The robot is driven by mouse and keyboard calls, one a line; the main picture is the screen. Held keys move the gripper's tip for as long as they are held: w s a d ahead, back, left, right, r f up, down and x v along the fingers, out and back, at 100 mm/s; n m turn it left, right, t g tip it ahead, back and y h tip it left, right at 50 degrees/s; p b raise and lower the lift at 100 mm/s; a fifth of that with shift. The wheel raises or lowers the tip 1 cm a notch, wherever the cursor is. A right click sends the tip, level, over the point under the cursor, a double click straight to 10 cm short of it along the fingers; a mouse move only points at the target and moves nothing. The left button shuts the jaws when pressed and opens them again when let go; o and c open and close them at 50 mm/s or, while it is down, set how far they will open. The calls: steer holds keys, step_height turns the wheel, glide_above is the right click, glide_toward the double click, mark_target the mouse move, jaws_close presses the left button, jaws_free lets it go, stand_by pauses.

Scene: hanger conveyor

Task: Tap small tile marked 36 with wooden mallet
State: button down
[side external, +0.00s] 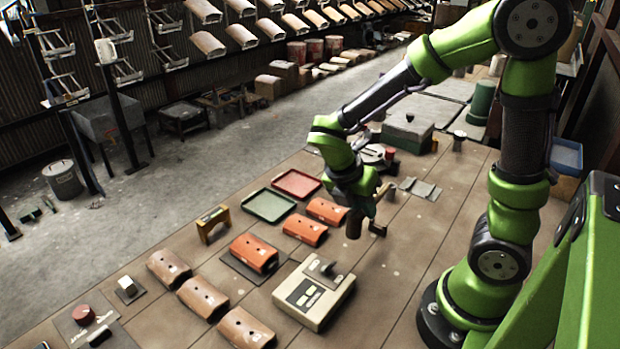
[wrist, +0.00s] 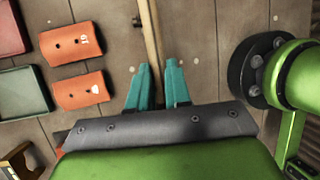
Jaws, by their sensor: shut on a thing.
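My gripper (wrist: 157,75), with teal fingers, is shut on a wooden handle (wrist: 152,35), which I take to be the mallet's. The handle runs up out of the wrist view, so the head is not seen there.
Another orange tile (side external: 254,252) lies on a dark mat. Several brown tiles (side external: 202,297) lie at the front left. A beige control box (side external: 314,290) stands nearby. A green tray (side external: 268,205) and red tray (side external: 296,183) lie behind, beside a wooden stand (side external: 212,222).

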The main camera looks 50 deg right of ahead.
steer(key=w+a+f, duration=0.1)
steer(key=w+a, duration=0.4)
steer(key=w, duration=0.4)
steer(key=w+a+f, duration=0.1)
steer(key=w+a, duration=0.5)
steer(key=w, duration=0.3)
steer(key=shift+f, duration=0.25)
steer(key=shift+f, duration=1.45)
step_height(320, 180, up, 8)
steer(key=shift+r, duration=0.1)
stand_by(0.8)
